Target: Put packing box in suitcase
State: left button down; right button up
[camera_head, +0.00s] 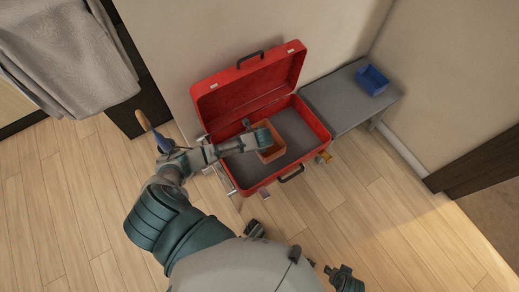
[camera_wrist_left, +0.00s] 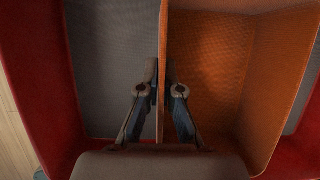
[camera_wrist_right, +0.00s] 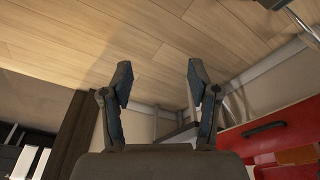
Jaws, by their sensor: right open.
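The red suitcase (camera_head: 323,133) lies open on a rack, its grey-lined base facing up and its lid raised at the back. An orange open-topped packing box (camera_head: 271,154) is inside the base, near its middle. My left gripper (camera_head: 262,140) is over the box's left side. In the left wrist view the fingers (camera_wrist_left: 161,88) are closed on one wall of the orange box (camera_wrist_left: 205,65), with grey suitcase lining to the left. I cannot tell if the box rests on the lining. My right gripper (camera_wrist_right: 160,80) is open and empty, away from the suitcase (camera_wrist_right: 275,125).
A grey bench (camera_head: 340,98) stands right of the suitcase with a blue box (camera_head: 372,80) on it. A towel (camera_head: 65,50) hangs at the upper left. A blue-handled brush (camera_head: 152,128) is near the left arm. The wooden floor (camera_head: 400,235) at the lower right is clear.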

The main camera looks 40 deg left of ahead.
pick_arm(q)
jog(key=shift+d+f, duration=0.25)
jog(key=shift+f, duration=0.85)
notch_tip(320, 180, down, 4)
jog(key=shift+s+a+r+b, duration=0.15)
jog(key=shift+r+b, duration=0.1)
jog(key=shift+b, duration=0.6)
jog(key=shift+a+f, duration=0.1)
jog(key=shift+f, duration=0.1)
jog(key=shift+a, duration=0.1)
pick_arm(e)
jog(key=v, duration=0.6)
jog(key=shift+w, duration=0.15)
pick_arm(q)
jog(key=c, duration=1.3)
grip_release()
jog(key=shift+d+r, duration=0.1)
jog(key=shift+d, duration=0.15)
pick_arm(e)
jog(key=shift+d+f, duration=0.1)
jog(key=shift+d, duration=0.1)
